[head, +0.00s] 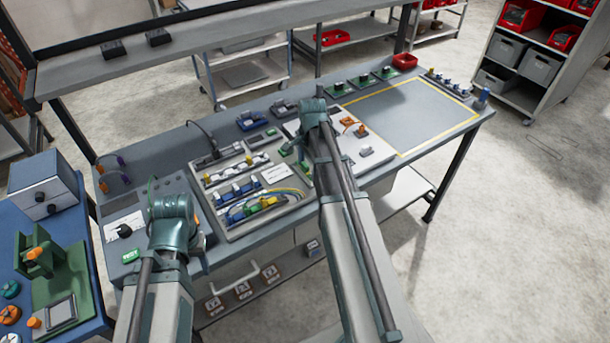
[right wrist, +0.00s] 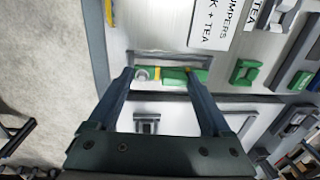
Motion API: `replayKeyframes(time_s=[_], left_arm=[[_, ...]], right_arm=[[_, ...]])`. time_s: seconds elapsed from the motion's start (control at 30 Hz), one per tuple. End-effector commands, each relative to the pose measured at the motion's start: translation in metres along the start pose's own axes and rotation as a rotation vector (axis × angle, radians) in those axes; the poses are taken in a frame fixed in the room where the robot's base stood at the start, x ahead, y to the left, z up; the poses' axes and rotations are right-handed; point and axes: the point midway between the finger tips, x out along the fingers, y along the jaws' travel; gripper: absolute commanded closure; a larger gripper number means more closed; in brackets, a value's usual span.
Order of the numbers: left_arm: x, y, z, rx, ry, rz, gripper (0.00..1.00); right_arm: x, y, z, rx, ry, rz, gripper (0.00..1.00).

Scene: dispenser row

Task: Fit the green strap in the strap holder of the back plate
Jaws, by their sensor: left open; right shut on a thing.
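My right gripper (right wrist: 158,73) is shut on the green strap (right wrist: 173,76), which shows between the fingertips with a yellow part and a pale round part beside it. The strap is over a dark-edged slot in a pale labelled panel (right wrist: 165,25). I cannot tell whether it touches the panel. In the head view my right arm hides most of this gripper and the strap. A pale plate (head: 372,153) with orange parts lies right of that arm; I cannot make out a strap holder. My left gripper (head: 178,212) is open over the bench's left part, its fingers mostly hidden.
A tray (head: 228,232) between my arms holds yellow, blue and green parts and looped cables. A yellow-bordered mat (head: 425,115) is clear at the bench's right. A red bowl (head: 404,62) stands behind it.

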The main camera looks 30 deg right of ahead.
Motion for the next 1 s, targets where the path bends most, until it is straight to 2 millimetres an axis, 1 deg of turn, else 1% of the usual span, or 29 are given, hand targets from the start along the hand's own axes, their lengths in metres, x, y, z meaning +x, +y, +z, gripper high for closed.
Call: replayKeyframes(time_s=[0.23, 0.57, 0.83, 1.0], left_arm=[[0.009, 0.001, -0.001, 0.0, 0.0, 0.0, 0.5], [0.009, 0.001, -0.001, 0.0, 0.0, 0.0, 0.5], [0.016, 0.002, -0.001, 0.0, 0.0, 0.0, 0.5], [0.016, 0.002, -0.001, 0.0, 0.0, 0.0, 0.5]], right_arm=[[0.009, 0.001, 0.0, 0.0, 0.0, 0.0, 0.89], [0.009, 0.001, 0.0, 0.0, 0.0, 0.0, 0.89], [0.016, 0.001, 0.0, 0.0, 0.0, 0.0, 0.89], [0.016, 0.002, 0.0, 0.0, -0.001, 0.001, 0.89]])
